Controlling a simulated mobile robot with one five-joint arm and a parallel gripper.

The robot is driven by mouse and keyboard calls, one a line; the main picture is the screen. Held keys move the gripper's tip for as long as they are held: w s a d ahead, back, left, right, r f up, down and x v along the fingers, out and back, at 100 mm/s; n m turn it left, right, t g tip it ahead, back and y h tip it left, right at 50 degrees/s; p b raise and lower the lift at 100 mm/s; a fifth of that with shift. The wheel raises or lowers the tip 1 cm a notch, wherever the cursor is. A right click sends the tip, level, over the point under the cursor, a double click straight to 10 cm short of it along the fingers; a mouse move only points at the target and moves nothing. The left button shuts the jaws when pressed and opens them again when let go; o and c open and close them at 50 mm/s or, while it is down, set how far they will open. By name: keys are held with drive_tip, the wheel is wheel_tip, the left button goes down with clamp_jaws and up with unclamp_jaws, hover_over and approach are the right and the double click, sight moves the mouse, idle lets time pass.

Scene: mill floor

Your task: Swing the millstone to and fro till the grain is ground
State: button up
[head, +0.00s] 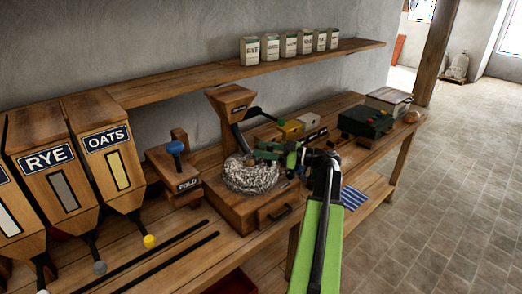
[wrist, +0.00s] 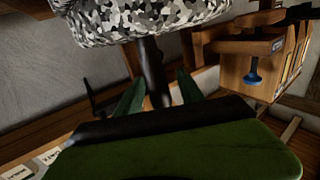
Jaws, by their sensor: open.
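The millstone (head: 250,175) is a round grey speckled stone on a wooden mill base (head: 235,212). A wooden hopper (head: 231,100) stands above it with a dark curved piece running down towards the stone. My gripper (head: 264,151) is over the stone's right side. The wrist view, which looks upside down, shows the speckled millstone (wrist: 150,18) at the top and a dark upright post (wrist: 153,70) rising from it. My green fingers (wrist: 160,76) are apart, one on each side of the post. I cannot tell whether they touch it. No grain is visible.
Bins labelled RYE (head: 47,160) and OATS (head: 106,140) stand at left. A box labelled FOLD (head: 186,183) with a blue knob is left of the mill. Small boxes and a dark green case (head: 367,122) sit at right. Jars (head: 290,45) line the shelf. Floor at right is clear.

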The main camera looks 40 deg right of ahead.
drive_tip(key=shift+w+a, duration=0.15)
drive_tip(key=shift+w, duration=0.2)
clamp_jaws()
drive_tip(key=shift+a, duration=0.1)
idle(1.1)
